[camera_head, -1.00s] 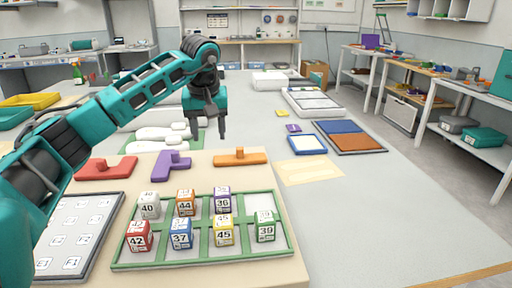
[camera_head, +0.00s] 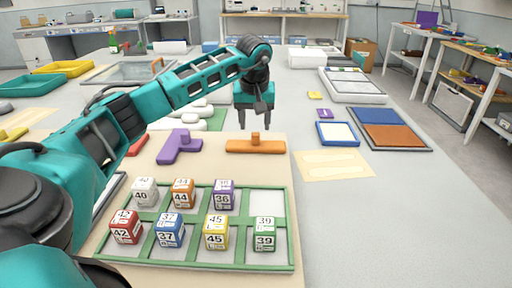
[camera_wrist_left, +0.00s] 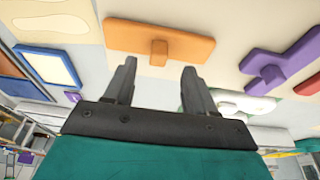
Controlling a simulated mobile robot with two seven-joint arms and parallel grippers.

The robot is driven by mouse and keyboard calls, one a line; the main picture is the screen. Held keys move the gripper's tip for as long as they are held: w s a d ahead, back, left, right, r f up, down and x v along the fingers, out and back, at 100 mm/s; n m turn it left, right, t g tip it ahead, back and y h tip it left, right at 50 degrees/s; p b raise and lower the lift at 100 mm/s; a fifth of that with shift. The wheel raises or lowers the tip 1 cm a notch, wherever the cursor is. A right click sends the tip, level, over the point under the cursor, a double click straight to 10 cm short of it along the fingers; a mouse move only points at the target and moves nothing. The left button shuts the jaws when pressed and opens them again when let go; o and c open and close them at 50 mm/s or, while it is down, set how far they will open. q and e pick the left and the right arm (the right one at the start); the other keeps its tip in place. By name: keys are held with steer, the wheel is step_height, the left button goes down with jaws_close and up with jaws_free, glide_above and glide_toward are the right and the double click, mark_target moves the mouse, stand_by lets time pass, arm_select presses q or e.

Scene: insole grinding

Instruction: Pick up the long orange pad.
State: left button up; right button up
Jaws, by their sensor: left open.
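The long orange pad (camera_head: 257,147) lies flat on the light wooden board, with a small upright knob on its middle. In the left wrist view the orange pad (camera_wrist_left: 160,42) shows just beyond my fingertips, knob toward them. My left gripper (camera_head: 256,120) is open and empty, pointing down above and slightly behind the pad. Its two fingers (camera_wrist_left: 160,75) stand apart in the left wrist view, and nothing is between them. I see no contact with the pad. My right gripper is not in view.
A purple pad (camera_head: 179,147) lies left of the orange one. A green-framed tray (camera_head: 278,268) with several numbered cubes stands in front. White insole shapes (camera_head: 205,112) lie behind. A blue-framed tray (camera_head: 318,137) is at right; the grey table (camera_head: 400,230) is clear further right.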

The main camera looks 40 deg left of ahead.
mark_target(255, 134)
arm_select(q)
steer(key=x, duration=0.5)
steer(key=shift+w+f+b, duration=0.2)
steer(key=shift+b, duration=0.2)
jaws_close()
